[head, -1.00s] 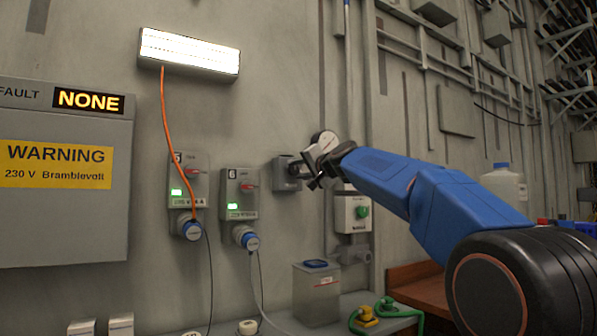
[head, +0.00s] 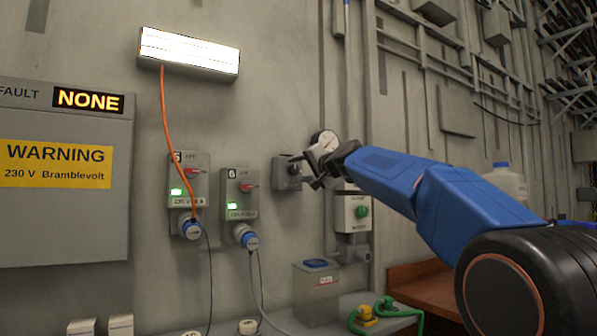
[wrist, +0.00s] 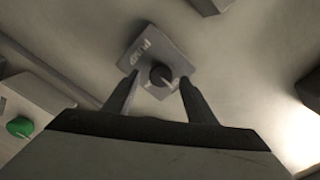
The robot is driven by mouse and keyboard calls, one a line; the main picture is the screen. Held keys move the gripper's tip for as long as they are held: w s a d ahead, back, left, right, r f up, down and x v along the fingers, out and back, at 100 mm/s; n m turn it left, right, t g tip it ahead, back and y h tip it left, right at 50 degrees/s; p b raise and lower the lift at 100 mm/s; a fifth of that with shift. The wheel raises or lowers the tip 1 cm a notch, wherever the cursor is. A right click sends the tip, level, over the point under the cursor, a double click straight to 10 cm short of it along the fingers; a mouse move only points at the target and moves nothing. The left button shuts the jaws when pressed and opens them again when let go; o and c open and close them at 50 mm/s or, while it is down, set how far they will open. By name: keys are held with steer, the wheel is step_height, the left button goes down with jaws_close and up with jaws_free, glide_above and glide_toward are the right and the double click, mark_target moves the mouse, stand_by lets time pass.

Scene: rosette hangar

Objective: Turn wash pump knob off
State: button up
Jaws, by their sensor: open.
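The pump knob is a dark round knob (wrist: 161,75) with a pale pointer line, on a small grey box (wrist: 150,50) lettered "PUMP". The same box (head: 285,174) is on the wall in the head view, just left of my gripper (head: 312,170). In the wrist view my gripper (wrist: 155,92) is open, with one finger on each side of the knob. The fingers look apart from the knob, but the depth gap is hard to judge.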

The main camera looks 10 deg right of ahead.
steer(key=v, duration=1.6)
steer(key=s+a+f+n+g+h, duration=0.1)
steer(key=s+f+g, duration=0.1)
steer(key=s+f, duration=0.65)
steer(key=s+a+f+n+g, duration=0.2)
steer(key=s+f+g, duration=0.15)
steer(key=f, duration=0.95)
steer(key=s+a+f+n+g+h, duration=0.1)
steer(key=s+f+g, duration=0.1)
steer(key=s+f, duration=0.65)
steer(key=s+d+f+n+g+h, duration=0.1)
steer(key=s+d+f+g, duration=0.1)
steer(key=s+f, duration=0.7)
steer(key=s+d+f+n+g+h, duration=0.2)
steer(key=s+f, duration=0.8)
steer(key=f, duration=0.9)
steer(key=shift+s+d+g+h, duration=0.2)
steer(key=shift+d+g+h, duration=0.1)
steer(key=shift+d+g, duration=0.25)
steer(key=shift+w+r, duration=0.1)
